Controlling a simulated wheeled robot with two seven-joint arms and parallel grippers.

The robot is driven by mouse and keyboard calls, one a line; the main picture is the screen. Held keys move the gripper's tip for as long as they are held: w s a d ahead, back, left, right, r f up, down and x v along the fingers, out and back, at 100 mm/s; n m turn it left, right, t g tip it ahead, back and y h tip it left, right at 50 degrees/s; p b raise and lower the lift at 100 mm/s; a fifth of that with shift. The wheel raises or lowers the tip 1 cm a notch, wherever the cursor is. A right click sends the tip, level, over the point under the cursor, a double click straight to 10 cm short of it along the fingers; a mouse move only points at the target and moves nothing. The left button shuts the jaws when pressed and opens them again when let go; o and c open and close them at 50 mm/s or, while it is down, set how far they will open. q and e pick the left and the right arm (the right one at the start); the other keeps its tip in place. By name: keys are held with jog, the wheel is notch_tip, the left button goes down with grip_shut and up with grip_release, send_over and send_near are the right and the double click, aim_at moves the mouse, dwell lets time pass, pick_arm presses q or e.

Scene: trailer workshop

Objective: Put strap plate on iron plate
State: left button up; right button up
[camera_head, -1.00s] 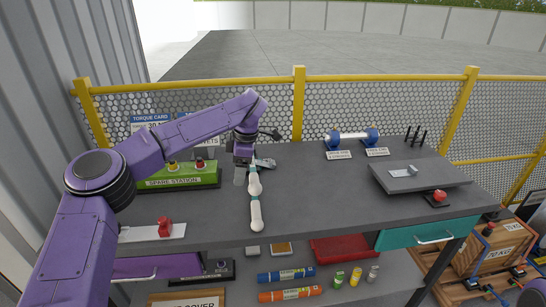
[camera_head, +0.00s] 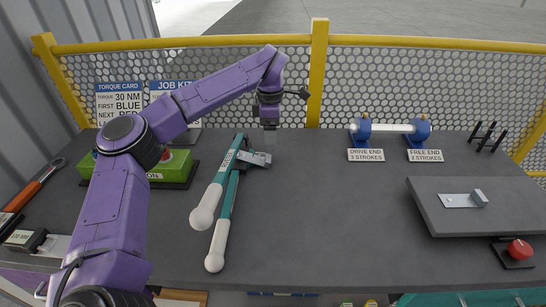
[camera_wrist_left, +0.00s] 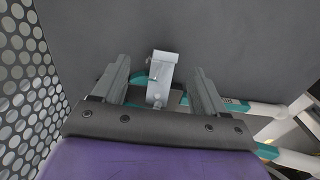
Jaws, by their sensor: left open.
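A small grey metal strap plate with an upright end block (camera_head: 256,159) lies on the bench by the head of a teal and white long-handled tool (camera_head: 220,195). In the left wrist view the strap plate (camera_wrist_left: 160,80) shows between my finger lines, with a gap on both sides. My left gripper (camera_head: 270,140) is open and empty, over the far side of the strap plate; the remaining height is hard to tell. The iron plate (camera_head: 440,217) is a dark grey slab at the right of the bench. A similar bracket (camera_head: 462,199) lies on it. My right gripper is not in view.
A green station box (camera_head: 175,172) stands behind my left arm. A roller on blue supports (camera_head: 390,130) stands at the back. A red button (camera_head: 518,250) sits in front of the iron plate. The bench middle is clear. A yellow-railed mesh fence (camera_head: 300,80) runs behind.

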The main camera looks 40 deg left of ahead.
aim_at(270, 158)
pick_arm(q)
jog(key=s, duration=0.1)
jog(key=s+f, duration=0.2)
jog(key=shift+s+a+p, duration=0.1)
jog(key=shift+s+p, duration=0.2)
jog(key=shift+w+f, duration=0.1)
jog(key=shift+f, duration=0.55)
jog(key=w+f, duration=0.1)
jog(key=f, duration=0.1)
jog(key=w+f, duration=0.1)
jog(key=f, duration=0.1)
jog(key=shift+w+d+p, duration=0.25)
jog(key=shift+w+p, duration=0.05)
jog(key=shift+w+a+f, duration=0.1)
jog(key=shift+s, duration=0.25)
jog(key=shift+s+r, duration=0.2)
jog(key=shift+r, duration=0.1)
jog(key=shift+c, duration=0.9)
jog(key=c, duration=0.5)
jog(key=shift+w, duration=0.15)
jog(key=c, duration=0.6)
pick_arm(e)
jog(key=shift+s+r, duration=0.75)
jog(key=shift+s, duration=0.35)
